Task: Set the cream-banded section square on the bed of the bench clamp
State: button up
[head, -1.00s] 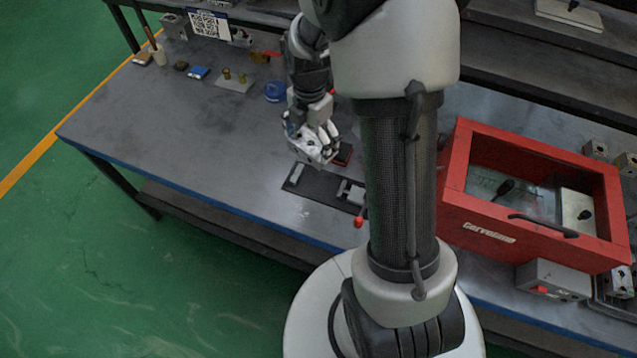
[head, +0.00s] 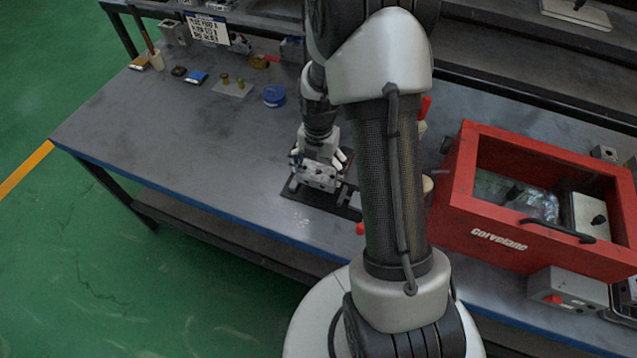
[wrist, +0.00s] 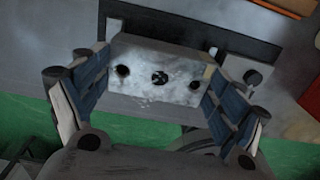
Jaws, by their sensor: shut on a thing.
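The section is a grey metal block (head: 318,178) with several dark holes in its face. My gripper (head: 320,163) is shut on it, with a finger on each side. In the wrist view the block (wrist: 150,88) sits between the blue-padded fingers of my gripper (wrist: 158,72), with a small cream patch at its right edge. The bench clamp (head: 325,206) is a black plate with grey jaw parts and a red-knobbed handle, partly behind my arm. The block is over the clamp's left part; whether it touches the bed cannot be told. The block's underside is hidden.
A red-framed box (head: 455,205) with a clear window stands right of my arm. A blue round container (head: 274,96) and a small plate with brass pieces (head: 232,88) lie farther back. The bench (head: 190,145) is clear left of the clamp.

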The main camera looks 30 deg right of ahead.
aim_at(319, 180)
jog(key=shift+f+b, duration=0.7)
jog(key=shift+f, duration=1.85)
jog(key=shift+f, duration=0.15)
jog(key=o, duration=1.4)
jog(key=shift+c, duration=0.2)
